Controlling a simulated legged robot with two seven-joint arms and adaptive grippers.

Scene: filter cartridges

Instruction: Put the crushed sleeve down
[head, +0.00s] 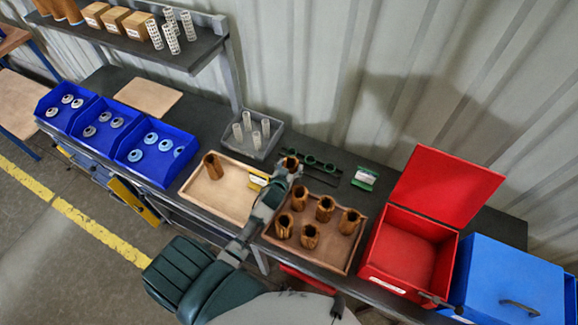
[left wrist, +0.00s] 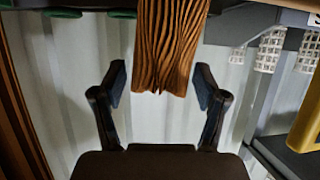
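A brown pleated sleeve (head: 291,162) is at my left gripper (head: 283,172), by the left end of a row of green rings (head: 311,160). In the left wrist view the sleeve (left wrist: 172,45) lies between and beyond the finger lines of my left gripper (left wrist: 162,85). The fingers are apart, with a gap on each side of the sleeve. What it rests on is hidden. Another brown sleeve (head: 213,166) stands tilted in the tan tray (head: 225,201) with the yellow label (head: 258,179). I cannot tell which sleeve is crushed. My right gripper is not clearly seen.
A brown tray (head: 337,263) holds several sleeves. Right of it are an open red box (head: 407,250) and a blue case (head: 510,280). Blue bins (head: 150,175) with metal parts stand left.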

